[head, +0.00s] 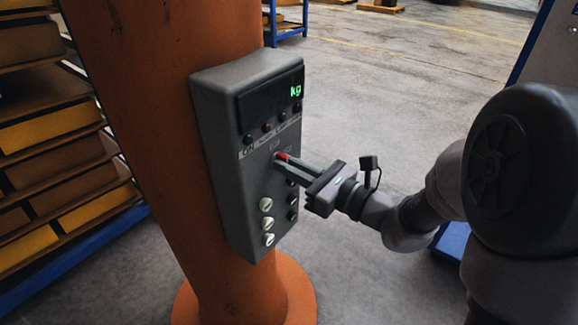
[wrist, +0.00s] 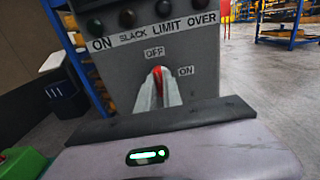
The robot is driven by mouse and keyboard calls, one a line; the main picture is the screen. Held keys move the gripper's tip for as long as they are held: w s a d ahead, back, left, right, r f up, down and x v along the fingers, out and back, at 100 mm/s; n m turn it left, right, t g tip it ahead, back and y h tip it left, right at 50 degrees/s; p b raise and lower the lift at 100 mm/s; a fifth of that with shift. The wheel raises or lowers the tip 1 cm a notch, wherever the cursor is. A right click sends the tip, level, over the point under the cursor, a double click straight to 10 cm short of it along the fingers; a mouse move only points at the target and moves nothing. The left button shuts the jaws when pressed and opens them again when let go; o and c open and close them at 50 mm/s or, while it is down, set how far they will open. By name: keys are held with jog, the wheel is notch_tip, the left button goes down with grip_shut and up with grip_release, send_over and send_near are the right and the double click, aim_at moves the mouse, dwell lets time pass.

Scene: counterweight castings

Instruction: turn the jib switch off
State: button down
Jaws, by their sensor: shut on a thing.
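The red switch lever (wrist: 157,76) is on the front of a grey control box (head: 229,150). In the wrist view it stands below the OFF label (wrist: 154,52), with the ON label (wrist: 186,71) to its right. My gripper (head: 284,161) reaches the box from the right and is shut on the lever. In the wrist view the two fingers (wrist: 158,88) flank the red lever and hide its lower part. The lever looks close to upright there, its tip towards OFF. Any name label for this switch is hidden.
The box is fixed to an orange column (head: 140,60). It has a display (head: 270,99) reading "kg", a row of small lamps, white knobs (head: 267,223) below left of my gripper and dark knobs below it. Racks (head: 55,140) stand at left.

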jog(key=shift+f, duration=0.1)
jog(key=c, duration=1.5)
grip_release()
jog(key=p+v, duration=0.1)
jog(key=v, duration=1.6)
jog(key=shift+s+d, duration=0.1)
jog(key=shift+s, duration=0.05)
